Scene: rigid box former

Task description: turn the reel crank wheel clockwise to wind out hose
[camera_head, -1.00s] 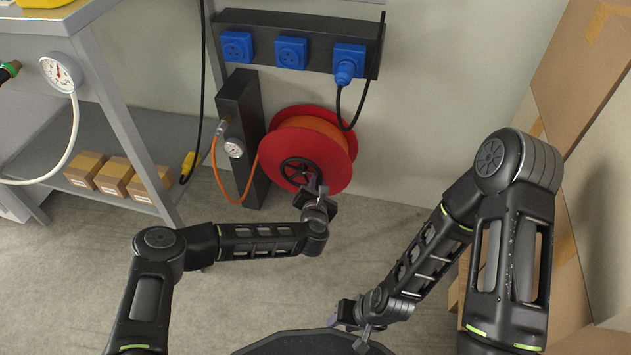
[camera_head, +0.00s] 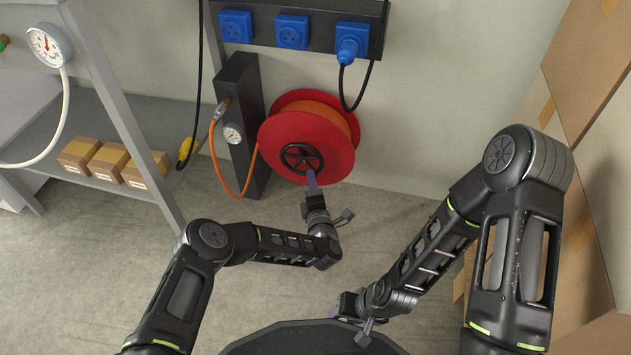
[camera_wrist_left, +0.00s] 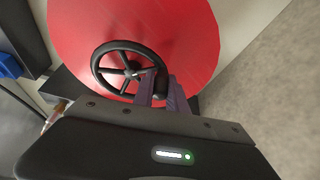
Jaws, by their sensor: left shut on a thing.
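The red hose reel (camera_head: 336,166), wound with orange hose (camera_head: 325,108), stands against the wall. Its black crank wheel (camera_head: 301,158) is on the front face. My left gripper (camera_head: 311,180) reaches up to the lower right rim of the wheel. In the left wrist view the purple fingers (camera_wrist_left: 160,88) are shut on the crank wheel (camera_wrist_left: 118,70) at its right side; the exact grip is partly hidden by the fingers. The red reel disc (camera_wrist_left: 190,40) fills the background there. My right gripper (camera_head: 345,320) is low in the head view, away from the reel, its fingers hard to make out.
A dark post (camera_head: 240,120) with a small gauge stands left of the reel. A power strip with blue sockets (camera_head: 291,32) hangs above. A grey shelf (camera_head: 100,140) with small boxes is at left. Large cardboard boxes (camera_head: 585,80) line the right. The floor between is mostly clear.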

